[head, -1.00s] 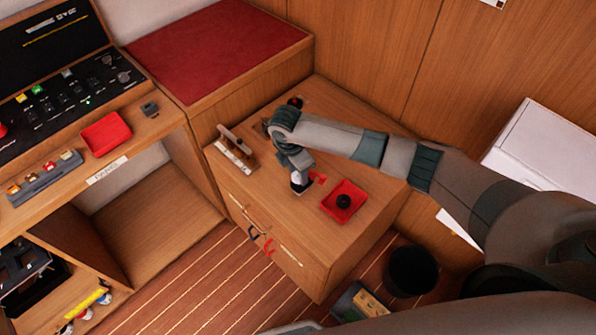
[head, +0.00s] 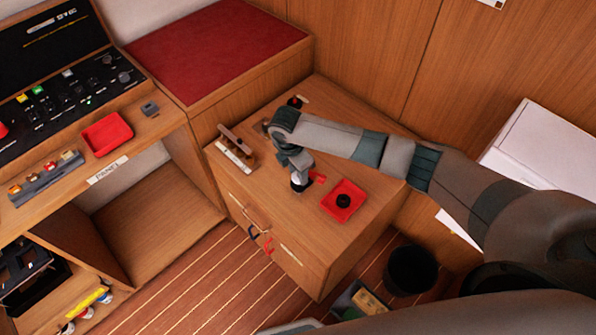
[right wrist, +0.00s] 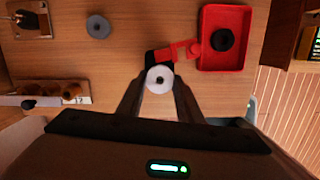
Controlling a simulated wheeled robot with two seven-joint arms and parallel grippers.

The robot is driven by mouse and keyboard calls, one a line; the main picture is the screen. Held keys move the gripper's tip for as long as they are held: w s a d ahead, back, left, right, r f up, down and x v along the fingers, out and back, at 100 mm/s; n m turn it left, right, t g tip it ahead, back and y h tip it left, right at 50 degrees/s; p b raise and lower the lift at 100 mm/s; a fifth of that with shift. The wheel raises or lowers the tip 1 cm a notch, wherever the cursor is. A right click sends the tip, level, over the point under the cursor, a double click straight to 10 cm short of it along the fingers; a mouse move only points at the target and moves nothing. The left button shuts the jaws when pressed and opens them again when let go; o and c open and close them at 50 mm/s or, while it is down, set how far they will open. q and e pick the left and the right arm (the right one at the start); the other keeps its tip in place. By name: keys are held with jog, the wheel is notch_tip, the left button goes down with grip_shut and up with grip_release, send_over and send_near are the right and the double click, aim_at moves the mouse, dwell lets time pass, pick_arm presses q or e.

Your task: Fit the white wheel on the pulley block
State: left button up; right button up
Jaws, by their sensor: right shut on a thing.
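The white wheel (right wrist: 160,79) is between the fingertips of my right gripper (right wrist: 158,88), which is shut on it. Its flat face with a small centre hole shows in the right wrist view. A red bracket-like part (right wrist: 182,50), which looks like the pulley block, lies just beyond the wheel, with a black piece at its left end. I cannot tell whether the wheel touches it. In the head view my right gripper (head: 299,183) is low over the cabinet top, beside the red part (head: 318,178). The left gripper is not in view.
A red tray (head: 331,210) holding a black round part (head: 343,201) is right of the gripper. A grey disc (right wrist: 98,26) lies apart on the cabinet top. A rack with wooden pegs (head: 236,152) stands at the left edge. Bare wood shows between them.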

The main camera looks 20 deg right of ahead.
jog(key=shift+f+b, duration=0.7)
jog(key=shift+f, duration=0.65)
jog(key=o, duration=1.1)
notch_tip(320, 180, up, 6)
jog(key=p, duration=0.6)
jog(key=shift+r, duration=0.1)
jog(key=shift+a+r, duration=0.15)
jog(key=shift+r, duration=0.5)
notch_tip(320, 180, up, 16)
jog(key=s+a+b, duration=0.1)
jog(key=a+b, duration=0.1)
jog(key=b, duration=0.2)
jog(key=shift+a+f, duration=0.1)
jog(key=shift+f, duration=0.05)
